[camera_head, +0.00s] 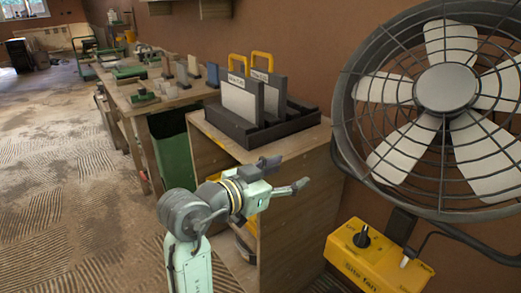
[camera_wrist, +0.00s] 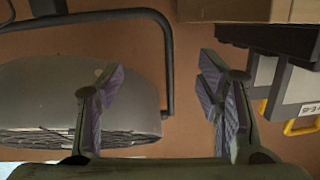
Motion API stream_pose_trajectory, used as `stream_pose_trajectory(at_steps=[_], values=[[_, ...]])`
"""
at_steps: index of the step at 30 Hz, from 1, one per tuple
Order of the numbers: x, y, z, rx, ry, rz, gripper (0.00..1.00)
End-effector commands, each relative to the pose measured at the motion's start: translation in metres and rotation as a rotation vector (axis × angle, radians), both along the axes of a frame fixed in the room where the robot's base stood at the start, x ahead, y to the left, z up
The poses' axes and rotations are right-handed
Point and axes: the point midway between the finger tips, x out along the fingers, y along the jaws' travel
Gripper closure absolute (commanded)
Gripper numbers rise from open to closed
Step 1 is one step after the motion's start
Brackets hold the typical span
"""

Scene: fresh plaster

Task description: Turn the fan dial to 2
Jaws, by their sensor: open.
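The yellow fan control box (camera_head: 372,262), lettered "Site fan", is at the lower right of the head view. Its black dial (camera_head: 362,237) stands on the top left, with a pale mark on its upper end; the setting is too small to read. The large caged fan (camera_head: 445,88) is above the box. My gripper (camera_head: 286,174) is open and empty, left of and higher in the picture than the dial, apart from it. In the wrist view its open fingers (camera_wrist: 162,88) have bare wall between them, with part of the fan (camera_wrist: 75,95) at left. The dial is not in that view.
A wooden cabinet (camera_head: 300,215) beside my arm carries a black tray (camera_head: 245,130) with upright yellow-handled cases. A long workbench (camera_head: 165,100) stands at left.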

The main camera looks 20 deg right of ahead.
Motion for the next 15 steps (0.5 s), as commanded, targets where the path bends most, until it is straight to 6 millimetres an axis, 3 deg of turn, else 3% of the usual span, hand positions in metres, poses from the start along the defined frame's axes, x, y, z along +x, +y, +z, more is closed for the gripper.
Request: stream_pose_trajectory(at_steps=[6,15], values=[[0.020,0.026,0.025,-0.053,-0.040,0.113,0.40],[0.031,0.045,0.041,-0.089,-0.071,0.186,0.40]])
